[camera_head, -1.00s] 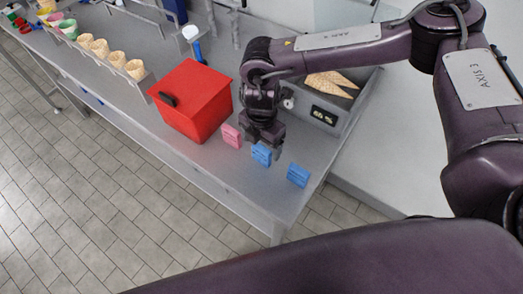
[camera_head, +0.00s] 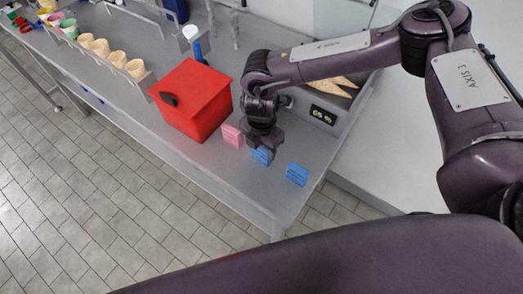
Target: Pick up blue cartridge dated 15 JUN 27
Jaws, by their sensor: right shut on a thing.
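A blue cartridge (camera_head: 261,157) stands on the grey table under my right gripper (camera_head: 264,147). My right gripper points down and is shut on this cartridge, hiding its upper part. A second blue cartridge (camera_head: 297,174) stands apart to the right, near the table's corner. A pink cartridge (camera_head: 232,136) stands to the left, beside the red box. The dates on the cartridges are too small to read. My left gripper is not in view.
A red box (camera_head: 193,100) with a dark handle stands close left of the cartridges. A grey bin with cones (camera_head: 334,86) lies behind my right arm. Several cones in a rack (camera_head: 118,58) line the far left. The table's front edge (camera_head: 215,192) is near.

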